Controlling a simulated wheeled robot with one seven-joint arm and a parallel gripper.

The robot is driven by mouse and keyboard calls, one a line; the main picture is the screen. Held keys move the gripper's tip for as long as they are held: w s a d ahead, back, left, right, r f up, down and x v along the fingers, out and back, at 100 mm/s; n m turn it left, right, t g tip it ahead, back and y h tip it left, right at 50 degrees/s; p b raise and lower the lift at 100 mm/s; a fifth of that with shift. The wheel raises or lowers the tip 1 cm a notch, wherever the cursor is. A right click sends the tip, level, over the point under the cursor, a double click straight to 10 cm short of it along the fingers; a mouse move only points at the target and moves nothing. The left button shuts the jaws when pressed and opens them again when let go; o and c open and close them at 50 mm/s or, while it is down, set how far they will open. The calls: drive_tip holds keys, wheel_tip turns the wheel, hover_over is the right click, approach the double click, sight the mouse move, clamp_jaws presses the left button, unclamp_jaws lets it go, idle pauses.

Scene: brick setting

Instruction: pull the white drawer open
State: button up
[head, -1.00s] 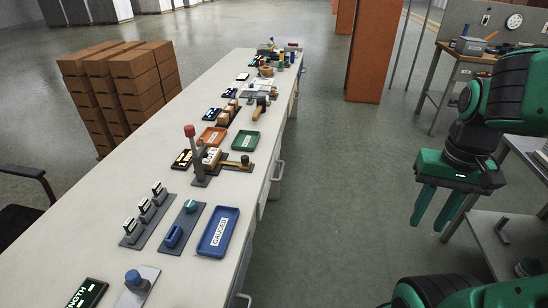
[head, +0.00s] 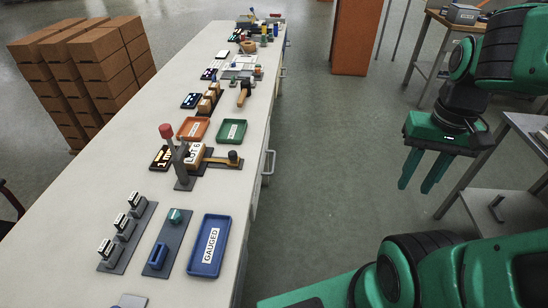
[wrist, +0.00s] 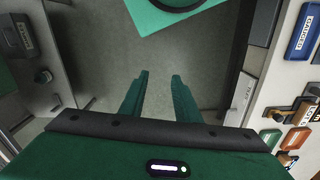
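The long white bench (head: 105,180) has drawers along its right side, seen at a steep angle in the head view. A white drawer front with a grey bar handle (head: 268,165) shows beside the lot stand, and it looks flush with the bench. My gripper (head: 415,188) hangs over the floor to the right of the bench, well apart from the handle. Its two green fingers (wrist: 160,76) are spread, with nothing between them.
A blue tray (head: 191,259), an orange tray (head: 185,134) and a green tray (head: 225,136) lie on the bench. Brown boxes (head: 105,70) are stacked to its left. A grey-topped table (head: 525,127) stands at the right. The floor between is clear.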

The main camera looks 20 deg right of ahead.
drive_tip(key=w+d, duration=0.1)
drive_tip(key=w, duration=0.9)
drive_tip(key=n+y, duration=0.2)
hover_over(273, 161)
drive_tip(key=d, duration=0.3)
wheel_tip(273, 161, down, 20)
drive_tip(key=shift+t, duration=0.4)
drive_tip(key=f, duration=0.3)
drive_tip(key=a+f, duration=0.1)
drive_tip(key=f, duration=0.3)
drive_tip(key=a+f, duration=0.1)
drive_tip(key=f, duration=0.2)
drive_tip(key=shift+a+f, duration=0.15)
clamp_jaws()
